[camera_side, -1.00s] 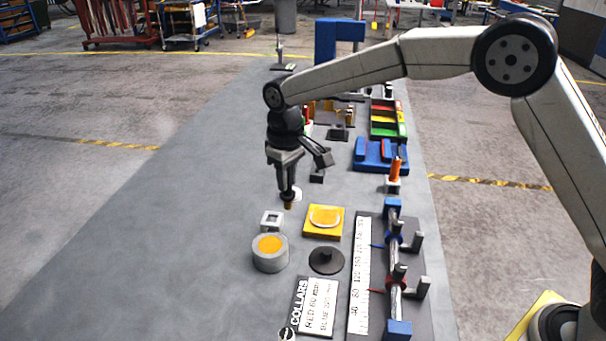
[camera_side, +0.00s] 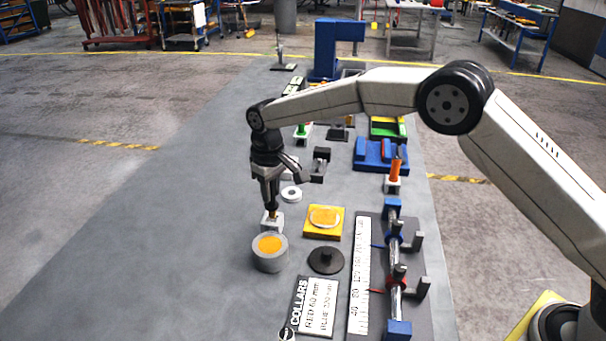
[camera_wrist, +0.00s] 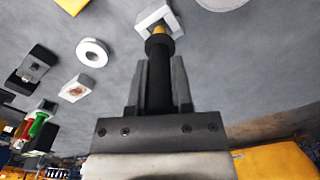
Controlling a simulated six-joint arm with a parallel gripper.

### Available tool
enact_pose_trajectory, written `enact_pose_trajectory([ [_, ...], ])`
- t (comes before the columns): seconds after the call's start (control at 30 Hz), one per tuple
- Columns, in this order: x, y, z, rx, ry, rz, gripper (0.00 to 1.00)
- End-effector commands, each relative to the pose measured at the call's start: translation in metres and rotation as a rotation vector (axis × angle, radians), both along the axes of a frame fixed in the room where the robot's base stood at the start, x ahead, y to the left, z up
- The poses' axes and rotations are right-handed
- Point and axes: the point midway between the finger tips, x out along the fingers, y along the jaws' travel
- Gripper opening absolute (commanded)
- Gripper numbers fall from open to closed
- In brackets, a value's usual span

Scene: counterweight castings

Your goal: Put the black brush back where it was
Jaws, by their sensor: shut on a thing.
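My gripper (camera_side: 271,203) is shut on the black brush (camera_wrist: 158,78), which it holds upright by its handle with the bristle end down. In the wrist view the dark handle runs between both fingers, and the yellowish tip is at the far end. The white square holder (camera_side: 272,224) stands directly below on the grey bench. It also shows in the wrist view (camera_wrist: 145,20), with the brush tip overlapping its opening. I cannot tell whether the tip is inside the holder or just above it.
A grey pot with an orange top (camera_side: 270,261) stands close in front of the holder. A yellow plate (camera_side: 340,232) and a black knobbed disc (camera_side: 326,260) lie to its right. A white ring (camera_side: 291,194) lies behind. The bench to the left is clear.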

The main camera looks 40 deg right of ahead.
Motion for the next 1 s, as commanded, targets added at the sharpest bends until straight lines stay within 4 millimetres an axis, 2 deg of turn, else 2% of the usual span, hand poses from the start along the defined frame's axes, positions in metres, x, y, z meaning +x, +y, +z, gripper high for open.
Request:
enact_pose_trajectory([
  [0.33, 0.003, 0.001, -0.032, -0.001, 0.002, 0.000, 0.00],
  [0.9, 0.003, 0.001, -0.040, 0.000, 0.001, 0.000, 0.00],
  [0.93, 0.003, 0.001, -0.040, 0.000, 0.001, 0.000, 0.33],
  [1.0, 0.003, 0.001, -0.040, 0.000, 0.001, 0.000, 0.56],
])
